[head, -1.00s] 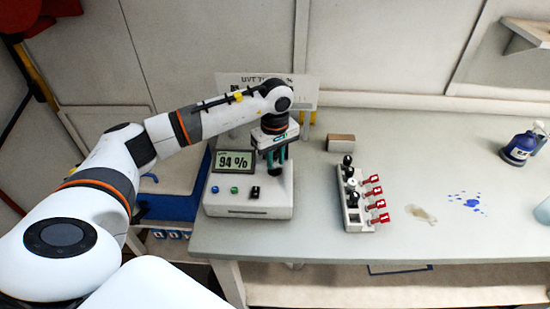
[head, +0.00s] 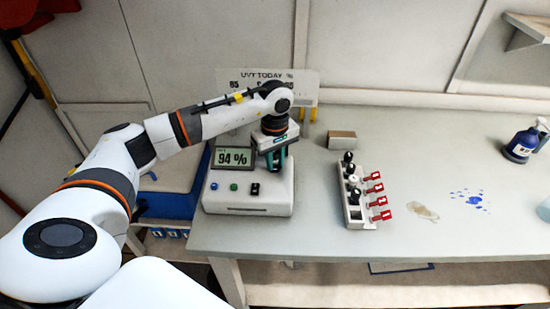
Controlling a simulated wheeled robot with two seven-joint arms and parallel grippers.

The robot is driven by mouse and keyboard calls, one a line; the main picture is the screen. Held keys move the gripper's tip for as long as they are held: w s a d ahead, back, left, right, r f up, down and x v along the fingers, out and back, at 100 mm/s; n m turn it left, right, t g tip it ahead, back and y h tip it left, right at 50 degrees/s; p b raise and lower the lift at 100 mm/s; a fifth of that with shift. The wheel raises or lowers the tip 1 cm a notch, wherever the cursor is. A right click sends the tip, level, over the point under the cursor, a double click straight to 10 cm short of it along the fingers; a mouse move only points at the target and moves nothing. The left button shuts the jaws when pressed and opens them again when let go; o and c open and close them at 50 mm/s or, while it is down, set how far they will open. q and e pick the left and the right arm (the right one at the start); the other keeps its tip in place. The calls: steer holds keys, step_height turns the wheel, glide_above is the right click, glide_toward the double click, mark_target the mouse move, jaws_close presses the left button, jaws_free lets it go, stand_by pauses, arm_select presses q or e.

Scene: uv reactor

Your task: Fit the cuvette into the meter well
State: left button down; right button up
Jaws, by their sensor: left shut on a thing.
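The meter (head: 225,198) is a white box at the left end of the bench, with a display reading 94 %. My left gripper (head: 276,168) is over the right side of its top, pointing down. Its teal-edged fingers are shut on a dark thing, presumably the cuvette, of which little shows. The gripper and wrist hide most of the meter well, so I cannot tell how far the cuvette is inside it. My right gripper is not in view.
A white rack (head: 357,216) holds several black- and white-topped items, with red tags on its right side. A small brown-fronted box (head: 342,141) stands behind it. A blue bottle (head: 519,147) is at far right. Tan and blue stains mark the bench (head: 450,235).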

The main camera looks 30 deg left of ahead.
arm_select(q)
steer(key=shift+f+b, duration=0.3)
steer(key=shift+f, duration=0.1)
steer(key=c, duration=1.1)
jaws_free()
steer(key=shift+c, duration=0.2)
steer(key=shift+r, duration=0.55)
step_height(320, 180, up, 10)
steer(key=b, duration=0.3)
steer(key=shift+f, duration=0.2)
steer(key=shift+r, duration=0.75)
